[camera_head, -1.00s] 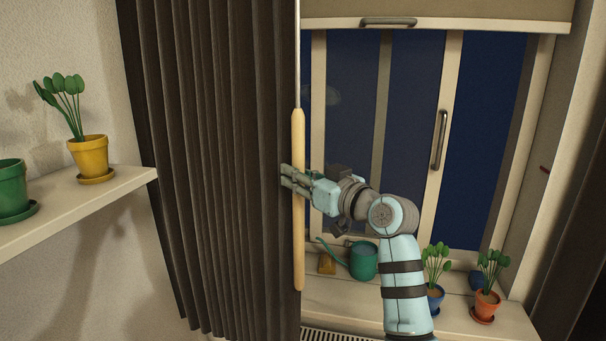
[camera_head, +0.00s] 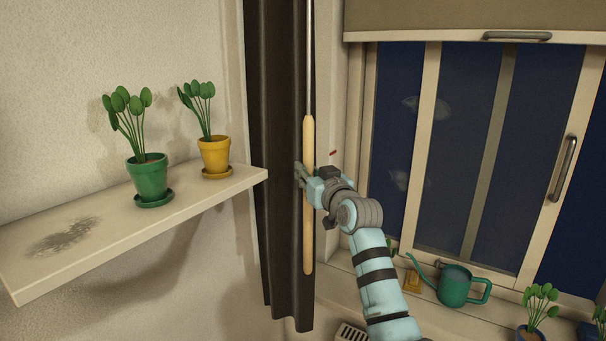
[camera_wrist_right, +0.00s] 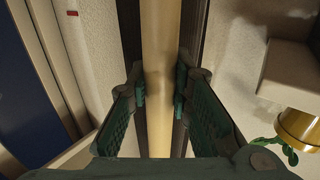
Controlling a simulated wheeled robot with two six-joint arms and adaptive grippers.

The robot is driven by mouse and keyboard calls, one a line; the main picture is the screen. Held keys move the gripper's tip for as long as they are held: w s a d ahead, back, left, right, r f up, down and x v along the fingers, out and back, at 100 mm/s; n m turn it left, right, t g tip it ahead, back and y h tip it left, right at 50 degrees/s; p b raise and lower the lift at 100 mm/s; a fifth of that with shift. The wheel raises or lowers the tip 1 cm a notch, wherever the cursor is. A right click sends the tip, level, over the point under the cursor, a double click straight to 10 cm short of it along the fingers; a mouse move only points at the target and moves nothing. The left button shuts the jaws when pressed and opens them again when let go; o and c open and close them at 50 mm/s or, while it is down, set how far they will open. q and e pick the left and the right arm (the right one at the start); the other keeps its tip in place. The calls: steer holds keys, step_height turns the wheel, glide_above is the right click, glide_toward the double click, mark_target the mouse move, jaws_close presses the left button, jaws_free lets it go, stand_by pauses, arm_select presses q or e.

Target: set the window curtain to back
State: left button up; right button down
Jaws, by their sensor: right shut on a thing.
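The dark brown curtain (camera_head: 275,170) hangs bunched into a narrow strip at the left of the window (camera_head: 470,150). A pale wooden wand (camera_head: 308,240) on a thin rod hangs upright along its right edge. My right gripper (camera_head: 303,178) is shut on the wand around its middle. In the right wrist view the wand (camera_wrist_right: 158,60) runs between the two fingers (camera_wrist_right: 158,98), with dark curtain behind it. My left gripper is not in view.
A wall shelf (camera_head: 90,245) at left carries a green pot (camera_head: 148,180) and a yellow pot (camera_head: 214,157) with plants. A blind (camera_head: 440,15) covers the window top.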

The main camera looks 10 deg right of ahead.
steer(key=shift+r, duration=0.1)
steer(key=c, duration=1.8)
jaws_free()
steer(key=o, duration=0.4)
steer(key=shift+a, duration=0.1)
steer(key=shift+c, duration=0.2)
steer(key=shift+w+a, duration=0.15)
steer(key=shift+w, duration=0.05)
steer(key=shift+s, duration=0.1)
steer(key=v, duration=1.2)
